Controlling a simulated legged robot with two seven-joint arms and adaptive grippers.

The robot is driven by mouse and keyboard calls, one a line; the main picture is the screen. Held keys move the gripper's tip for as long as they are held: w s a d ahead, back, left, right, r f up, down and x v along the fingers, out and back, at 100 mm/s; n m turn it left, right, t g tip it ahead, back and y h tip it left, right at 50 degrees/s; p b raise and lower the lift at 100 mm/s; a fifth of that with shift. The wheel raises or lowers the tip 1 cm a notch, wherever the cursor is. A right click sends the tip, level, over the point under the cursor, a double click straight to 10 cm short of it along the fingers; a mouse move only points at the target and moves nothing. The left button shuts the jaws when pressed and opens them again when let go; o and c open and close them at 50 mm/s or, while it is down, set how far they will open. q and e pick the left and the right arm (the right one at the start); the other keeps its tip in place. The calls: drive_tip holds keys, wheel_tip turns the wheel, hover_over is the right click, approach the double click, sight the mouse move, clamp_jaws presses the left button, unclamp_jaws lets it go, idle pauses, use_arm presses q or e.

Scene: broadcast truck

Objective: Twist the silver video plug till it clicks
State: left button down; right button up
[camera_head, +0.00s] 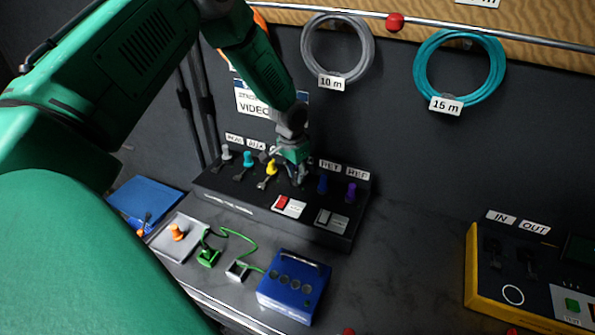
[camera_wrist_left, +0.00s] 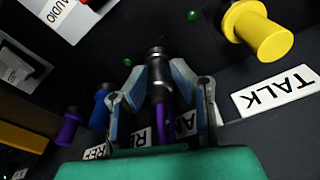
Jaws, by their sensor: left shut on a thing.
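My left gripper (camera_head: 300,178) is over the black connector panel (camera_head: 232,196), in the gap between the yellow and blue plugs. In the left wrist view its two fingers (camera_wrist_left: 160,95) are shut around a dark grey, metallic-looking plug (camera_wrist_left: 158,78), which I take for the silver video plug. A purple strip shows below this plug between the fingers. In the head view the gripper hides most of the plug. Whether it is fully seated in the panel cannot be told. My right gripper is not in view.
On the panel are a pale grey plug (camera_head: 226,152), teal plug (camera_head: 248,158), yellow plug (camera_head: 270,167), blue plug (camera_head: 322,184) and purple plug (camera_head: 351,191). A blue box (camera_head: 293,287) and green cable (camera_head: 238,236) lie in front. A yellow-sided unit (camera_head: 472,270) stands right; bare bench lies between.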

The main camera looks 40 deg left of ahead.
use_arm(q)
drive_tip(key=shift+m, duration=0.7)
drive_tip(key=shift+m, duration=0.4)
drive_tip(key=c, duration=1.3)
unclamp_jaws()
wheel_tip(320, 180, up, 12)
drive_tip(key=s, duration=0.1)
drive_tip(key=shift+s+a+f, duration=0.15)
drive_tip(key=shift+a, duration=0.1)
drive_tip(key=shift+s, duration=0.1)
